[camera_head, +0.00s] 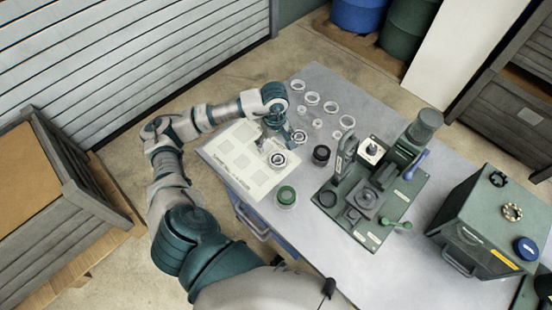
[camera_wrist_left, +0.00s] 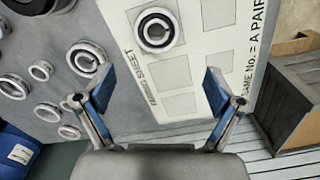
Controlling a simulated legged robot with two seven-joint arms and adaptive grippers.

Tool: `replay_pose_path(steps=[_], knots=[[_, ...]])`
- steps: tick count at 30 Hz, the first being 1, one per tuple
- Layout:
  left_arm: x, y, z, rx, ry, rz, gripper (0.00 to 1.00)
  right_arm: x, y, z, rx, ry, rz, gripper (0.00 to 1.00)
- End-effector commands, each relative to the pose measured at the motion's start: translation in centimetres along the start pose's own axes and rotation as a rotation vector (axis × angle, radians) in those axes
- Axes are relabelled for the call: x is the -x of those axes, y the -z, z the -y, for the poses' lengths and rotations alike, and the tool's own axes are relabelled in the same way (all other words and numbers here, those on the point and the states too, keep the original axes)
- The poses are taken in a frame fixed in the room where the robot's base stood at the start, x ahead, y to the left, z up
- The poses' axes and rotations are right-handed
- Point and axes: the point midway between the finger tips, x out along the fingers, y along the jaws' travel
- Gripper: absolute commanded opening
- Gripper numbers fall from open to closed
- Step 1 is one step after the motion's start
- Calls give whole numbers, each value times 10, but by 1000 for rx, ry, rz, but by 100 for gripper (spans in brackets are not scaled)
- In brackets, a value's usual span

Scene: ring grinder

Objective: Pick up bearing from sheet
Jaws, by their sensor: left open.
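A silver bearing (camera_wrist_left: 156,30) with concentric rings lies flat on the white pairing sheet (camera_wrist_left: 190,45), in one of its printed squares, at the top of the left wrist view. In the head view the bearing (camera_head: 277,159) sits near the sheet's right edge, and the sheet (camera_head: 232,170) lies at the table's left end. My left gripper (camera_wrist_left: 158,90) is open and empty, its blue-padded fingers spread over the sheet. In the head view the left gripper (camera_head: 268,143) is beside the bearing, which is not between the fingers. My right gripper is not in view.
Several loose rings, including one ring (camera_wrist_left: 86,59), lie on the grey table beside the sheet. A green-lidded jar (camera_head: 286,195) and black ring (camera_head: 321,154) stand nearby. The green grinder (camera_head: 375,197) and green box (camera_head: 490,225) are farther right.

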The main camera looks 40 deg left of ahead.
Motion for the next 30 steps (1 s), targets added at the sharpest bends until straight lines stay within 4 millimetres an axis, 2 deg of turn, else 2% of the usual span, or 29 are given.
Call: replay_pose_path(steps=[3,10,14,18,27,30], knots=[[-19,-3,-1,-1,3,0,93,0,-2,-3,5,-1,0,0],[-38,-2,0,-3,0,4,93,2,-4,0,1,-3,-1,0],[-59,-5,-1,-1,1,7,93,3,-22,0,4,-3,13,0],[-78,-4,-1,-1,0,5,93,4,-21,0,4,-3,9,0],[-83,-6,-2,-2,-2,2,93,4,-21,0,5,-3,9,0],[-82,-8,-3,-2,-1,1,68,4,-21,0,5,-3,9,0]])
